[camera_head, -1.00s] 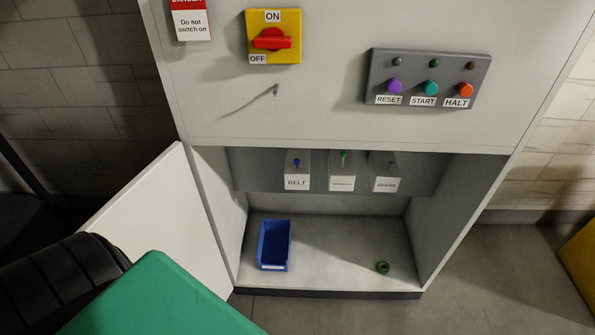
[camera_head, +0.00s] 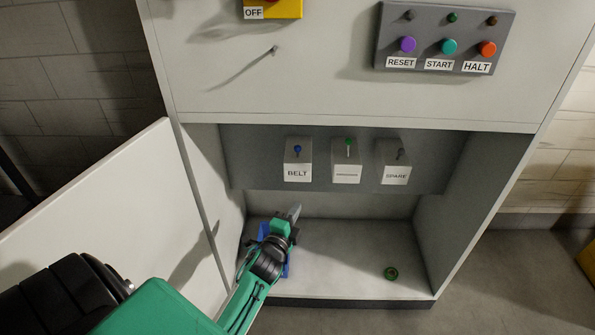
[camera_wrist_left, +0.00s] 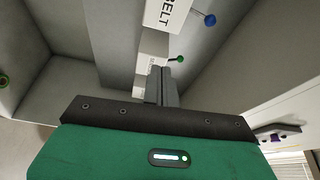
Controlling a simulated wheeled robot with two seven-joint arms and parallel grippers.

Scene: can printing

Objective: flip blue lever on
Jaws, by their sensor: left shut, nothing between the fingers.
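The blue lever (camera_head: 297,149) has a small blue ball tip and stands on the box labelled BELT (camera_head: 297,174) inside the open cabinet. Its blue tip also shows in the left wrist view (camera_wrist_left: 210,20), at the top right of centre. My left gripper (camera_head: 295,212) is inside the lower cabinet, below the BELT box and apart from the lever. In the left wrist view its fingers (camera_wrist_left: 163,72) are shut with nothing between them. A green-tipped lever (camera_head: 348,143) is on the middle box, right of BELT. My right gripper is not in view.
A SPARE box (camera_head: 396,175) is at the right of the row. A blue bin (camera_head: 286,268) is partly hidden behind my left arm. A green ring (camera_head: 391,273) lies on the cabinet floor. The open door (camera_head: 110,215) is at left. RESET, START and HALT buttons (camera_head: 447,47) are above.

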